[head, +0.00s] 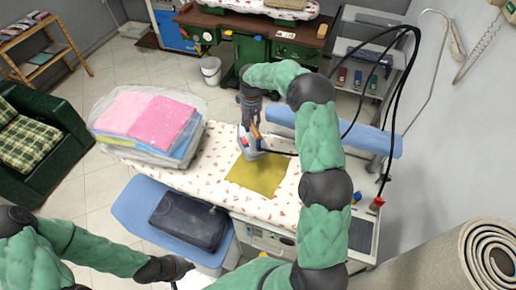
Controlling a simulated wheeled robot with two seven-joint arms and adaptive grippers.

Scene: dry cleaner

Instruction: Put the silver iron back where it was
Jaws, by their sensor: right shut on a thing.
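The silver iron (247,152) is at the far edge of the yellow cloth (262,176) on the flowered ironing board (220,190). Its sole looks tilted up; I cannot tell whether it touches the board. My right gripper (250,118) reaches down from above and is shut on the iron, covering part of its handle. A dark cord runs from the iron to the right, behind my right arm. My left gripper (184,267) is low in the picture, in front of the board and away from the iron; its fingers are too small to read.
A bagged stack of folded pink and blue cloth (155,118) sits on the board's left end. A black case (188,220) lies on a blue padded surface in front. A blue padded arm (385,141) is at the right. Black hoses hang beside the grey shelf (350,75).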

